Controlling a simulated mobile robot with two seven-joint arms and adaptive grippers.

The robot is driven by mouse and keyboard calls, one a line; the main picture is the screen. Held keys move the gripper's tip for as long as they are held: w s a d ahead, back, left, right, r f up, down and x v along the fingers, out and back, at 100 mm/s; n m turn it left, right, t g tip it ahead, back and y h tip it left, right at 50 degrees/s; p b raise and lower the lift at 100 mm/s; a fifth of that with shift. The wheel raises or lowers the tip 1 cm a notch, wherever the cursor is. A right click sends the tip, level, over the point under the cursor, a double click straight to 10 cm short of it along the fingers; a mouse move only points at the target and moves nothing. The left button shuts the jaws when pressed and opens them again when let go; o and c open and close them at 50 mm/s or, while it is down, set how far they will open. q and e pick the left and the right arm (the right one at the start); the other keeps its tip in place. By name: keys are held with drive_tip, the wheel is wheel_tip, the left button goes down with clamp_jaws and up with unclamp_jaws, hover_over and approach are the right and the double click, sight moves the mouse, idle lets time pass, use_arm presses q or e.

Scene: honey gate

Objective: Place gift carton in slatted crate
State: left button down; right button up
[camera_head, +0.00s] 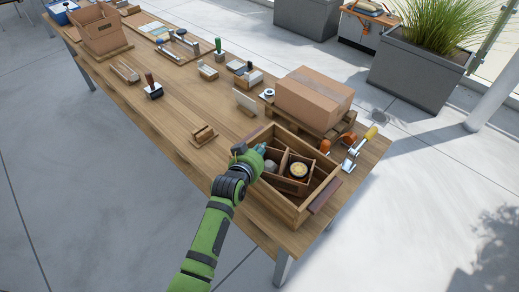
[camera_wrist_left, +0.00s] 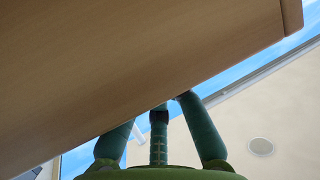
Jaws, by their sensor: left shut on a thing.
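My left gripper (camera_head: 258,151) is at the left wall of an open wooden box with dividers (camera_head: 306,210), at the table's near right end. In the left wrist view, its green fingers (camera_wrist_left: 158,125) meet a broad, plain brown panel (camera_wrist_left: 130,60). It is shut, apparently on the box's wall; the contact is partly hidden. A closed brown carton (camera_head: 313,97) with tape rests on a low slatted wooden base (camera_head: 333,137) behind the box. An open brown box (camera_head: 99,30) stands at the far left. I cannot tell which is the gift carton or slatted crate. My right gripper is not in view.
A dark-handled stamp (camera_head: 153,88), small wooden holders (camera_head: 203,135) and a green-handled tool (camera_head: 218,46) stand along the table (camera_head: 180,115). A yellow-handled clamp (camera_head: 360,145) stands at the right end. Planters (camera_head: 420,75) stand behind. Bare tabletop lies left of my gripper.

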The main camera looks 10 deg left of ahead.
use_arm(q)
drive_tip(key=shift+f, duration=0.25)
drive_tip(key=c, duration=1.3)
unclamp_jaws()
drive_tip(key=shift+f, duration=0.15)
drive_tip(key=shift+c, duration=0.2)
drive_tip(key=r+v, duration=0.1)
drive_tip(key=v, duration=1.1)
drive_tip(key=shift+b, duration=0.3)
drive_tip(key=shift+r, duration=0.1)
